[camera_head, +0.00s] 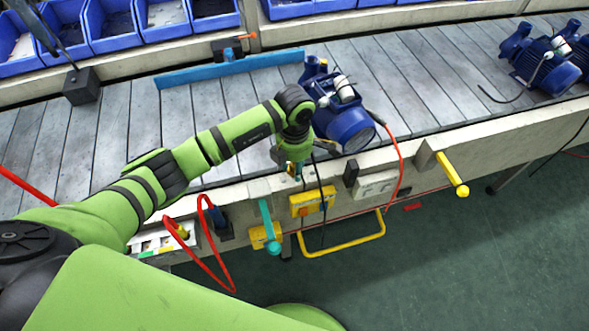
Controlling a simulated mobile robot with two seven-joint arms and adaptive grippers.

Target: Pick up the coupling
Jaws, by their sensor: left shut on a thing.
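My left arm reaches in from the left, and its left gripper (294,173) points down at the belt's front edge, just left of the near blue pump (343,120). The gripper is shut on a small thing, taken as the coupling. The fingers hide most of it, so its shape and colour do not show clearly. My right gripper is not in view.
A second blue pump (547,62) stands at the far right of the slatted conveyor (421,80). Blue bins (110,25) line the back. A yellow box (313,201), yellow handle (345,246), yellow lever (453,174) and red hose (401,165) lie along the front. Floor is clear at right.

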